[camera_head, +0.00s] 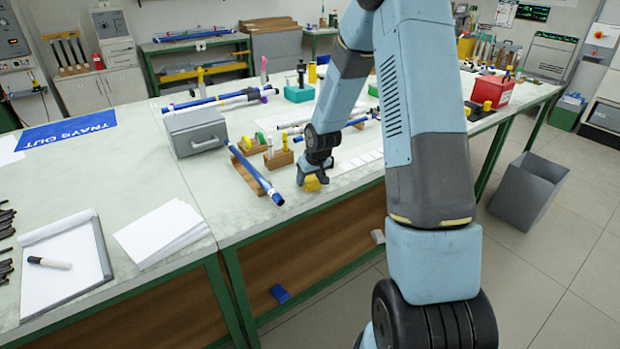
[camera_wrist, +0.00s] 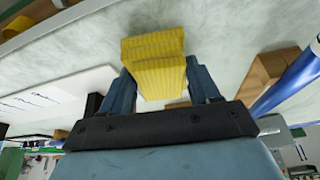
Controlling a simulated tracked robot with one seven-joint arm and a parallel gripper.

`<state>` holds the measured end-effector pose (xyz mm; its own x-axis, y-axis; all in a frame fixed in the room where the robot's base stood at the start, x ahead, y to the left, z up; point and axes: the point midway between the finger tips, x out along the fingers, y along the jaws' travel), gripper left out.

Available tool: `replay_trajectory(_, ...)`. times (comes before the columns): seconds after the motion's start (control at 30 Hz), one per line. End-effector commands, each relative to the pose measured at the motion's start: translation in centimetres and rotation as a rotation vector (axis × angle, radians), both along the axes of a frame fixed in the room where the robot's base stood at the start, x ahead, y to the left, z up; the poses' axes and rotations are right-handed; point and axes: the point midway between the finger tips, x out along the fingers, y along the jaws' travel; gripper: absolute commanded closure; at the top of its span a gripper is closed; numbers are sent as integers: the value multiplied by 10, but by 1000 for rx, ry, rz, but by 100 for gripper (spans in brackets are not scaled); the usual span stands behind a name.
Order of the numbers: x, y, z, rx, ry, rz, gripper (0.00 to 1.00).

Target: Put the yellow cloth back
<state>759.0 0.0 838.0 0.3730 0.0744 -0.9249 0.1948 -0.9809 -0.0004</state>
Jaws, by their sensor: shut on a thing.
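The yellow cloth (camera_head: 312,183) is a small folded, ribbed pad at the end of my arm, near the front edge of the workbench (camera_head: 130,165). In the wrist view the cloth (camera_wrist: 154,62) sits between the two blue fingers of my gripper (camera_wrist: 160,82), which is shut on it. In the head view my gripper (camera_head: 313,172) hangs low over the bench. I cannot tell whether the cloth touches the bench top. No marked place for the cloth can be made out.
A blue rod (camera_head: 255,172) lies on a wooden rest left of my gripper. A grey box (camera_head: 195,132) stands farther left. White cards (camera_head: 358,162) lie to the right. A red box (camera_head: 492,90) stands farther right, and a grey bin (camera_head: 530,190) is on the floor.

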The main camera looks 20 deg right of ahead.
Motion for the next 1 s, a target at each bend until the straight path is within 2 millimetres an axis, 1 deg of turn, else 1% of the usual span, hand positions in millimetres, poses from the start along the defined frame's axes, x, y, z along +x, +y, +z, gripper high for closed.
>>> replay_trajectory(0.27,0,-1,-1,0,-1,-1,72)
replay_trajectory(0.5,0,-1,-7,0,-2,-2,72)
replay_trajectory(0.53,0,-2,-6,0,-2,-2,36)
replay_trajectory(0.77,0,0,-7,0,0,-1,14)
replay_trajectory(1.0,-1,1,-7,1,1,2,13)
